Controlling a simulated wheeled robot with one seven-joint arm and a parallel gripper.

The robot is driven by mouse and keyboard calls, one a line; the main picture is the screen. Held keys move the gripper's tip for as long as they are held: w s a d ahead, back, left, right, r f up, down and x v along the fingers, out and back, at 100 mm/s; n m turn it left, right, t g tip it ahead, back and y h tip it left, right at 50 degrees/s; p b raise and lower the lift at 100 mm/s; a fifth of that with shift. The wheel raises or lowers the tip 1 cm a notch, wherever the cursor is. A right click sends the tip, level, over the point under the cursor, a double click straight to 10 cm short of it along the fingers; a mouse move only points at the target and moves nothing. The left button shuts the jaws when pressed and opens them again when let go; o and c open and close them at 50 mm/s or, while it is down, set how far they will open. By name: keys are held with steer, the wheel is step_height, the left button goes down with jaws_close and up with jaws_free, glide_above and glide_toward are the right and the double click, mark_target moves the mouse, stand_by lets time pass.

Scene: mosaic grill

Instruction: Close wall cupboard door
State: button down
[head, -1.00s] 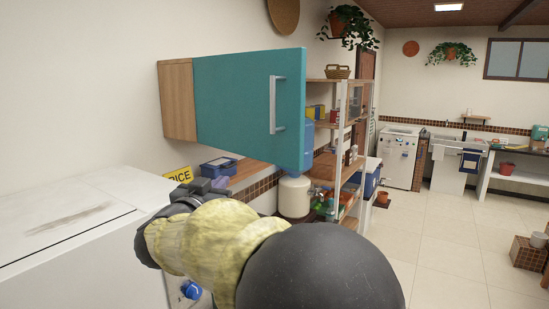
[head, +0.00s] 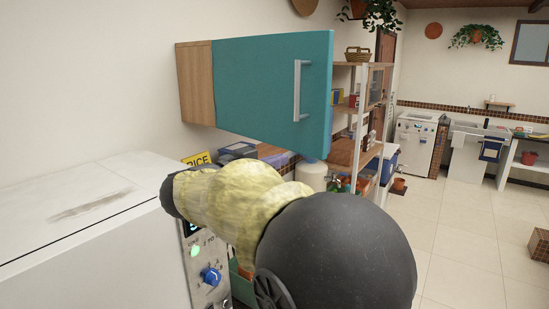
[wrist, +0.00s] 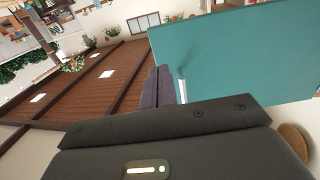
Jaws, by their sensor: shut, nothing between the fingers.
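The wall cupboard has a wooden side (head: 196,84) and a teal door (head: 265,85) with a pale vertical bar handle (head: 298,90). The door stands open, swung out from the wall, with its handle face toward me. In the wrist view the teal door (wrist: 235,55) fills the upper right, and part of the pale handle (wrist: 183,88) shows beside my fingers. My gripper (wrist: 160,82) is shut and empty, close to the door's handle face; I cannot tell whether it touches. In the head view my gripper is hidden behind my arm, which is below the door.
A white appliance (head: 85,225) with a blue knob stands at the lower left, close to my arm. Beyond the door is a shelf rack (head: 350,120) with several items.

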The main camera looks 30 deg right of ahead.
mark_target(316, 146)
steer(key=p+x, duration=0.4)
steer(key=x, duration=0.6)
steer(key=shift+r, duration=0.15)
steer(key=shift+w+d, duration=0.2)
steer(key=shift+d, duration=0.3)
